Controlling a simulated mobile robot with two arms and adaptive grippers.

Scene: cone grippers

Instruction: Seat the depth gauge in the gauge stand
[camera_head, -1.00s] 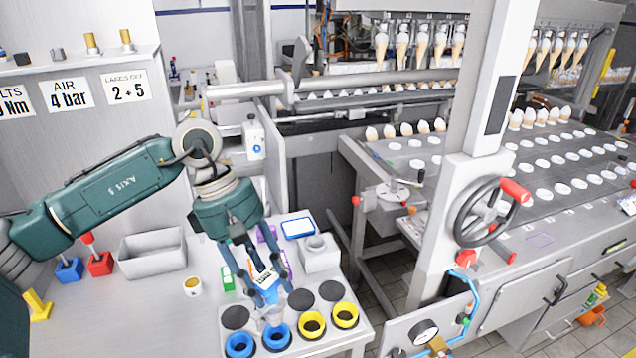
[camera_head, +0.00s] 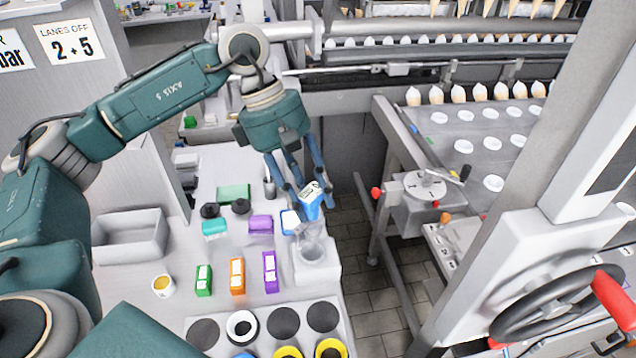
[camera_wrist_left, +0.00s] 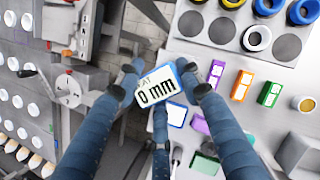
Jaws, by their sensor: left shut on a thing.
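The depth gauge (camera_head: 311,207), with a white-and-blue labelled head and a clear, tapering lower part, is held between the fingers of my left gripper (camera_head: 306,198). The white block I take for the gauge stand (camera_head: 318,272) stands at the right edge of the bench. The gauge's clear lower end overlaps the top of this block in the head view. I cannot tell whether it is inside the opening or just above it. My right gripper is not in view.
A tray (camera_head: 262,349) with dark discs and coloured rings lies in front of the stand. Purple (camera_head: 270,272), orange (camera_head: 237,276) and green (camera_head: 204,280) blocks stand to its left. A blue-rimmed white tablet (camera_head: 289,222) is close behind. Floor opens to the right.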

